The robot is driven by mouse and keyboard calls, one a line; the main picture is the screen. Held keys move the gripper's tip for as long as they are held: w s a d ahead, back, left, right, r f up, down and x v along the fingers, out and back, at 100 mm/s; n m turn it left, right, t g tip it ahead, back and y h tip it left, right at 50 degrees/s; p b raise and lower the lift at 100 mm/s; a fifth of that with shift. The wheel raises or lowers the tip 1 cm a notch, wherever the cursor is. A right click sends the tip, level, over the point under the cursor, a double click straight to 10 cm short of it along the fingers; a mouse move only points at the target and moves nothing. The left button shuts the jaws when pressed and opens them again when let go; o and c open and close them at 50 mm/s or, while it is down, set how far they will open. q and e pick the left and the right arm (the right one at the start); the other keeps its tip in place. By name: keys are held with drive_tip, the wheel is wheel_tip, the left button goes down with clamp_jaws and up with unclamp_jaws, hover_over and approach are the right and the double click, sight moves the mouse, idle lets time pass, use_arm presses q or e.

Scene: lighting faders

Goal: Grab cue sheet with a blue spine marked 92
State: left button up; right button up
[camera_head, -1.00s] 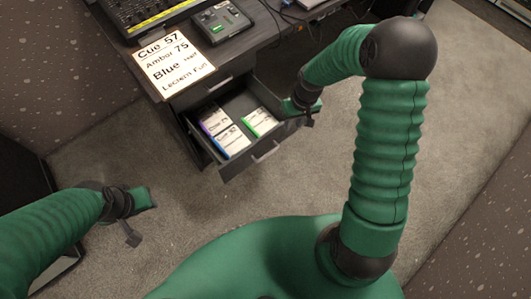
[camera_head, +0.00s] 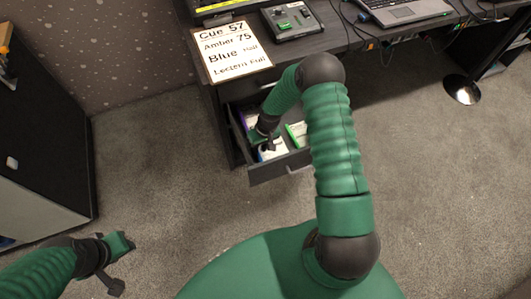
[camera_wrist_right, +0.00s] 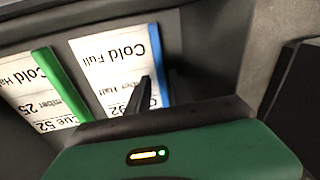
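The cue sheet with a blue spine (camera_wrist_right: 156,50) lies in the open drawer, its printing upside down in the right wrist view; a partly covered 92 shows on it. In the head view its white face (camera_head: 273,150) shows under my right gripper (camera_head: 266,142). In the wrist view the right gripper's dark fingers (camera_wrist_right: 160,85) stand apart, one over the white face and one beside the blue spine, with a narrow gap between them. Whether they touch the sheet is unclear. My left gripper (camera_head: 119,262) hangs low at the left, away from the drawer; its fingers are unclear.
A green-spined sheet (camera_wrist_right: 60,85) marked Cue 52 lies beside it. The desk above holds a Cue 57 board (camera_head: 232,52), a small console (camera_head: 292,18) and a laptop (camera_head: 405,10). Carpet in front is clear.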

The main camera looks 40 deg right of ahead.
drive_tip(key=f, duration=0.2)
drive_tip(key=shift+w+a+f, duration=0.15)
drive_tip(key=shift+a+f, duration=0.1)
drive_tip(key=shift+f, duration=0.05)
drive_tip(key=shift+r, duration=0.15)
drive_tip(key=shift+d, duration=0.1)
clamp_jaws()
drive_tip(key=shift+r, duration=0.1)
